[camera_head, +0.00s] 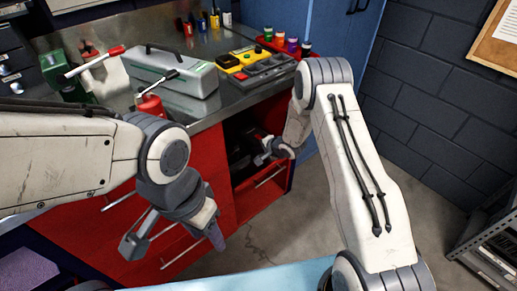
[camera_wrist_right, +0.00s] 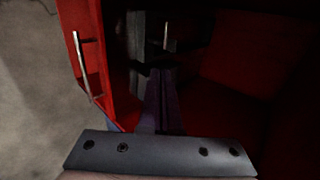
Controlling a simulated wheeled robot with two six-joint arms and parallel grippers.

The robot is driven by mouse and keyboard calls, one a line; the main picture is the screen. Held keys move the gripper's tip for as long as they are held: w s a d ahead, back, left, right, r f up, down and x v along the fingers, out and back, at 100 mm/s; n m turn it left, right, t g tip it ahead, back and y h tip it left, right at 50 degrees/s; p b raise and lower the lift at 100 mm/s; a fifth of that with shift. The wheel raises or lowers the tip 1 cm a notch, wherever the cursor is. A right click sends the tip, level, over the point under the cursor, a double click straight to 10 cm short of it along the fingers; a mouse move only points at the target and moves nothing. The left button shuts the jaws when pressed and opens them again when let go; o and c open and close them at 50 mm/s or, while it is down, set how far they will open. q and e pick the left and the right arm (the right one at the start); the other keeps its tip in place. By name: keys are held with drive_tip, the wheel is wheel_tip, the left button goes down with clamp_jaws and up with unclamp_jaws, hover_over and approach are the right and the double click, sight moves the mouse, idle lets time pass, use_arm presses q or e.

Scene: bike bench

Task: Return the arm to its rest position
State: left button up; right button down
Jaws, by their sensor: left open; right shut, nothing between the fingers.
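My right arm (camera_head: 365,180) reaches forward from the lower right in the head view. Its gripper (camera_head: 262,154) is at the opening of a pulled-out red drawer (camera_head: 262,192) under the bench. In the right wrist view, the gripper (camera_wrist_right: 161,78) is shut and empty, its dark fingers pointing into the shadowed drawer space. The drawer front and its metal handle (camera_wrist_right: 88,65) are to the left of the fingers. Whether the fingers touch the drawer is unclear. My left gripper (camera_head: 175,243) is open and empty, hanging in front of the red cabinet.
The metal bench top (camera_head: 205,110) holds a grey toolbox (camera_head: 170,72), a yellow-and-black case (camera_head: 245,60), a red-handled tool (camera_head: 95,62) and several small bottles (camera_head: 292,44). A blue cabinet (camera_head: 340,35) stands behind. Bare floor (camera_head: 290,225) lies between the drawer and my base.

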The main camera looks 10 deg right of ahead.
drive_tip(key=s+a+r+n+g+h+p, duration=0.1)
drive_tip(key=s+a+r+n+p, duration=0.2)
drive_tip(key=r, duration=0.4)
drive_tip(key=s+a+r+n+g+h+p, duration=0.1)
drive_tip(key=s+a+r+n, duration=0.1)
drive_tip(key=s+r, duration=0.45)
drive_tip(key=s+a+r+n+g+h+p, duration=0.1)
drive_tip(key=s+a+r+n+p, duration=0.15)
drive_tip(key=r, duration=0.65)
drive_tip(key=s+r+n+g+p, duration=0.1)
drive_tip(key=s+r+n, duration=0.3)
drive_tip(key=s, duration=0.6)
drive_tip(key=s+r+n+g+p, duration=0.1)
drive_tip(key=s+r, duration=0.4)
drive_tip(key=s, duration=0.5)
drive_tip(key=s+r+n+g+p, duration=0.1)
drive_tip(key=s+r+n+g, duration=0.2)
drive_tip(key=s+n, duration=0.3)
drive_tip(key=s+r, duration=0.1)
drive_tip(key=s, duration=0.3)
drive_tip(key=shift+d+r+n+h+p, duration=0.15)
drive_tip(key=shift+d+n+h+p, duration=0.15)
drive_tip(key=shift+d+n+p, duration=0.1)
